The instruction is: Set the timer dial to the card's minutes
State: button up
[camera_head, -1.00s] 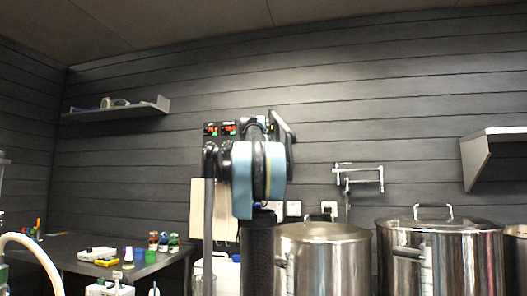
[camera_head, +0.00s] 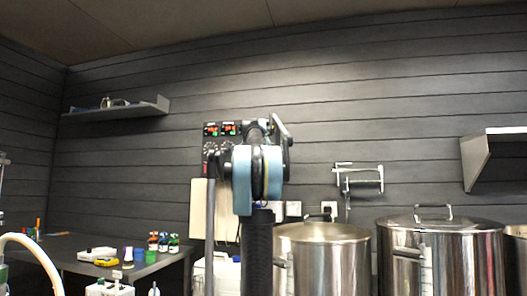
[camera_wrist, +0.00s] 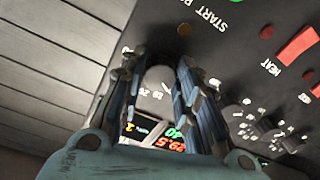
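The timer dial (camera_wrist: 158,78) is a round grey knob on the black control panel (camera_wrist: 230,50), with small printed numbers beside it. My gripper (camera_wrist: 157,66) has its two fingers apart, one on each side of the dial. I see no clear grip on it, and contact is hard to judge. The dial's setting is too unclear to read. In the head view the panel (camera_head: 209,139) is on the wall behind my arm, which hides my gripper. I cannot make out a card with minutes in either current view.
Red and green digits (camera_wrist: 168,140) glow beyond the fingers in the wrist view. Steel kettles (camera_head: 335,262) stand right of my arm; a bench (camera_head: 65,250) with bottles is at left.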

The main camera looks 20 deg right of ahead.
jog(key=shift+n, duration=0.9)
jog(key=o, duration=1.1)
jog(key=shift+a, duration=0.1)
jog(key=shift+c, duration=0.2)
jog(key=v, duration=1.1)
jog(key=shift+s+a, duration=0.2)
jog(key=shift+s, duration=0.2)
